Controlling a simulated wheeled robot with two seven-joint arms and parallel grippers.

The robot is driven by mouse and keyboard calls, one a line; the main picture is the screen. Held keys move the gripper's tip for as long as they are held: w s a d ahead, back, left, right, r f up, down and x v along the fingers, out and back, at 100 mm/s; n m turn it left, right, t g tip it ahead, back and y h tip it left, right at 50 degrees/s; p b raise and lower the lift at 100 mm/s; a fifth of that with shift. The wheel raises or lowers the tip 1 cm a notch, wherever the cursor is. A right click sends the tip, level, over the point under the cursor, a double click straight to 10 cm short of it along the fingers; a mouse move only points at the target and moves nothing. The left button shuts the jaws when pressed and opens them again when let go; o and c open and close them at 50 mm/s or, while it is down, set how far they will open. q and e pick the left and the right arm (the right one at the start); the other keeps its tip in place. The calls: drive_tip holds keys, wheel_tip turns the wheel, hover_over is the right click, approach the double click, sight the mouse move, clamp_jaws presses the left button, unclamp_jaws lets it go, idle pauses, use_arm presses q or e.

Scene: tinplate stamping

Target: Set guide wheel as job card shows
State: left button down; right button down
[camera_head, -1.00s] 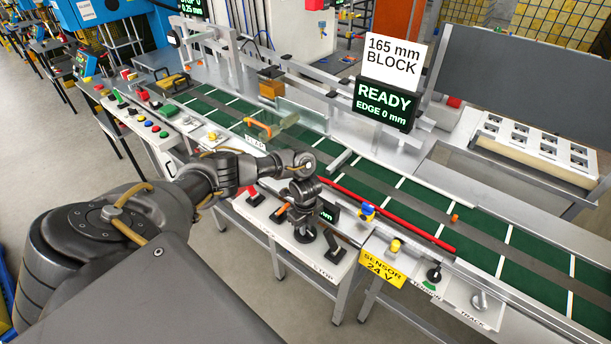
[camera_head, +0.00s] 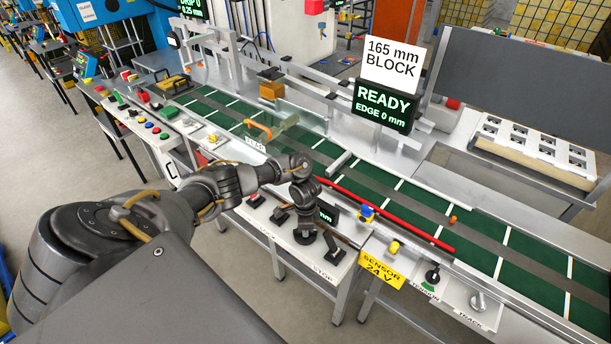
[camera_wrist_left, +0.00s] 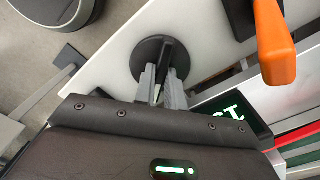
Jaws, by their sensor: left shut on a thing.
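The guide wheel is a round black knob (camera_head: 305,237) on the white control panel at the near side of the conveyor. In the left wrist view it shows as a dark disc (camera_wrist_left: 154,55) with a hub. My left gripper (camera_head: 304,226) points down over it. Its two grey fingers (camera_wrist_left: 161,92) are shut on the knob's middle, though the fingertips partly hide the contact. The job card (camera_head: 392,65) is white and reads "165 mm BLOCK". The display (camera_head: 384,106) below it reads "READY EDGE 0 mm". A small display (camera_head: 328,212) beside my gripper is partly hidden. My right gripper is out of view.
An orange handle (camera_wrist_left: 272,45) stands close to my fingers in the left wrist view. A red rail (camera_head: 390,216) runs along the green conveyor (camera_head: 485,240). Yellow "SENSOR 24 V" label (camera_head: 381,268) and tension knob (camera_head: 432,275) lie to the right.

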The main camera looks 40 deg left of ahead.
use_arm(q)
drive_tip(key=shift+n, duration=0.9)
drive_tip(key=c, duration=1.5)
unclamp_jaws()
drive_tip(key=shift+o, duration=0.2)
drive_tip(key=shift+r, duration=0.1)
wheel_tip(320, 180, up, 11)
drive_tip(key=shift+f, duration=0.2)
